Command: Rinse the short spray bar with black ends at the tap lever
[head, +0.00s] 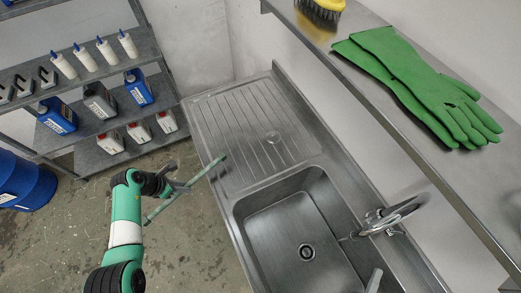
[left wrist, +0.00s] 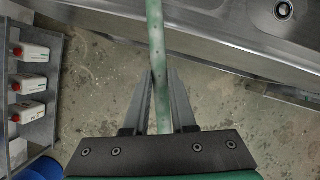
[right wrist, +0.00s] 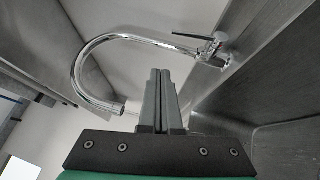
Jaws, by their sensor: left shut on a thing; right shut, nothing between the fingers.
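My left gripper (head: 176,187) is shut on a thin green spray bar (head: 208,168) and holds it tilted in the air over the floor, just left of the sink unit. In the left wrist view the bar (left wrist: 155,35) runs up between the fingers (left wrist: 160,78) and shows small dark holes. I cannot make out black ends. The chrome tap (head: 397,214) stands on the right rim of the sink. Its lever (right wrist: 214,40) shows in the right wrist view, with the curved spout (right wrist: 78,65). My right gripper (right wrist: 160,75) is shut and empty near the tap; its fingertips (head: 375,278) show at the bottom of the head view.
The steel basin (head: 275,225) is empty, with a drain (head: 306,252). The ribbed drainboard (head: 240,125) is clear. A wall shelf (head: 440,165) carries green gloves (head: 405,80) and a brush (head: 322,10). Left stand shelves with bottles (head: 100,102) and a blue drum (head: 25,182).

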